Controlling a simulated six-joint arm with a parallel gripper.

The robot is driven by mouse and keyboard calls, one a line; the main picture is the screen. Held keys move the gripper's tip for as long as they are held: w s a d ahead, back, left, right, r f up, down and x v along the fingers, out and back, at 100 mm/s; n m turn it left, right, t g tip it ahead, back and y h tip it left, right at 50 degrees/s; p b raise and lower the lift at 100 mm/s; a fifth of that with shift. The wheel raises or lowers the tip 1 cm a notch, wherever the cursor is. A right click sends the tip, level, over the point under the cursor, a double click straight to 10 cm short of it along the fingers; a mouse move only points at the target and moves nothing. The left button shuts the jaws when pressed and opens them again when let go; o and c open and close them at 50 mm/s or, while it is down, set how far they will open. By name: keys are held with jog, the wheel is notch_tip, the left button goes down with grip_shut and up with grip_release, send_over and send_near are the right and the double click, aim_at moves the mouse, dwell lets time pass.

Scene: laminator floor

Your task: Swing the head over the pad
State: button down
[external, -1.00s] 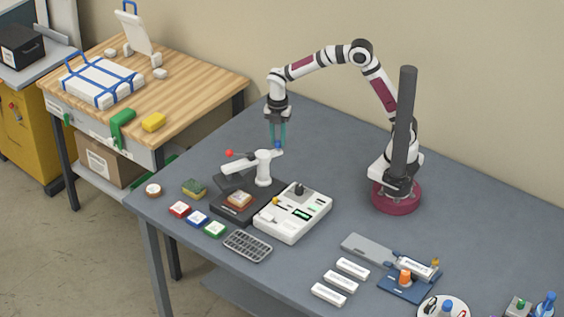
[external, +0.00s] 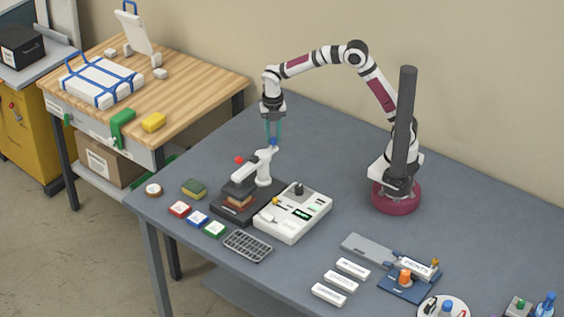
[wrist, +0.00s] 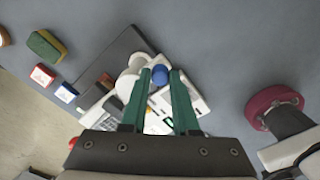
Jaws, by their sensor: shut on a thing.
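The press has a dark base (external: 222,216), a white post (external: 264,172) and a white swing arm (external: 250,170). Its dark flat head (external: 236,188) hangs under the arm's front end, above the brown-orange pad (external: 238,203), hiding most of its top. I cannot tell if they touch or line up exactly. A blue knob (external: 274,142) is at the arm's back end; a red ball (external: 239,160) shows left of the arm. My gripper (external: 273,138) has its green fingers shut on the blue knob, which also shows between the fingertips in the wrist view (wrist: 159,75).
A white control box (external: 293,212) stands right beside the base. Red, blue and green blocks (external: 198,218), a sponge (external: 194,189) and a grey grid tray (external: 248,246) lie in front and left. The table behind the press is clear.

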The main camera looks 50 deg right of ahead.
jog(key=shift+w, duration=0.1)
jog(key=c, duration=0.7)
grip_release()
jog(key=shift+o, duration=0.2)
notch_tip(320, 180, up, 16)
jog(key=shift+f, duration=0.1)
